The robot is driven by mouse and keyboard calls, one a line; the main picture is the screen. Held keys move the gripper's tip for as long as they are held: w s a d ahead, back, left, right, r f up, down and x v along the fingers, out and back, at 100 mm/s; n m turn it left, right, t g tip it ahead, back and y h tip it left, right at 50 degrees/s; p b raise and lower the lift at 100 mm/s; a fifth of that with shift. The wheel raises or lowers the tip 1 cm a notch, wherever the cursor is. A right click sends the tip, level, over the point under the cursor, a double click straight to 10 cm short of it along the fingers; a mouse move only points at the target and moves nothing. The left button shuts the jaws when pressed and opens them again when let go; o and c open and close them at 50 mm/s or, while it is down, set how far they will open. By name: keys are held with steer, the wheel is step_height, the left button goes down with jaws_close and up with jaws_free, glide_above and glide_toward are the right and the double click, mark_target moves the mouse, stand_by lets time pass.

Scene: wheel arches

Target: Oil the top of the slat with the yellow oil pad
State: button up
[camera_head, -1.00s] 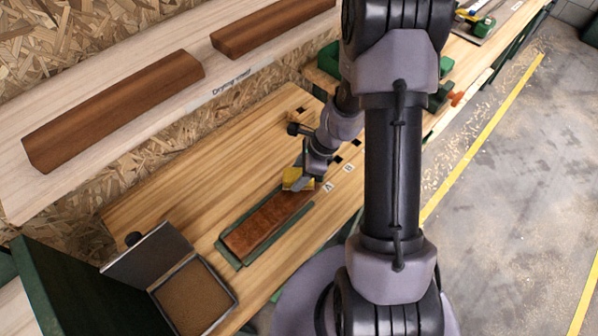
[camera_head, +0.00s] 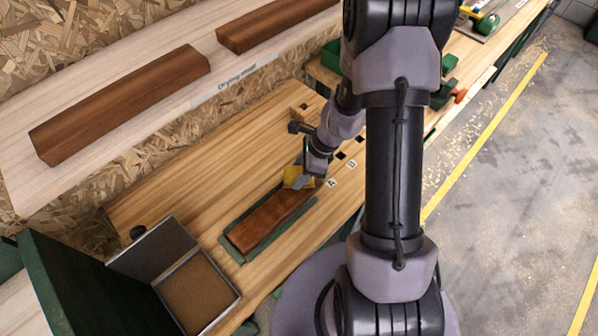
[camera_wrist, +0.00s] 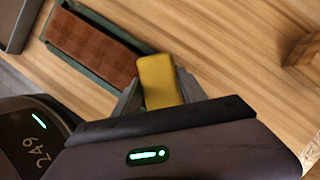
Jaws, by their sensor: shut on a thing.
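The reddish-brown slat (camera_head: 268,222) lies on a green mat (camera_head: 236,254) on the wooden bench. It also shows in the wrist view (camera_wrist: 92,42), with a patchy darker and lighter top. My gripper (camera_head: 300,183) is shut on the yellow oil pad (camera_head: 293,177), at the far right end of the slat. In the wrist view the pad (camera_wrist: 158,80) sits between the fingers and overlaps the slat's near end. Whether the pad touches the slat's top I cannot tell. The slat's far right end is partly hidden by the gripper and pad.
An open tin (camera_head: 200,290) with a brown filling stands left of the mat. Two brown slats (camera_head: 125,103) lie on the drying shelf (camera_head: 205,103) behind. A wooden block (camera_wrist: 303,55) is on the bench in the wrist view. Bare bench (camera_head: 185,200) lies behind the mat.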

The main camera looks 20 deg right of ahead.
step_height(320, 180, up, 2)
steer(key=shift+a+p, duration=0.15)
steer(key=shift+p, duration=0.25)
steer(key=shift+d+r+p, duration=0.35)
steer(key=shift+r+p, duration=0.3)
steer(key=shift+p, duration=0.1)
step_height(320, 180, up, 4)
steer(key=p, duration=0.4)
steer(key=shift+a+r, duration=0.1)
steer(key=shift+r, duration=0.15)
steer(key=shift+f, duration=0.1)
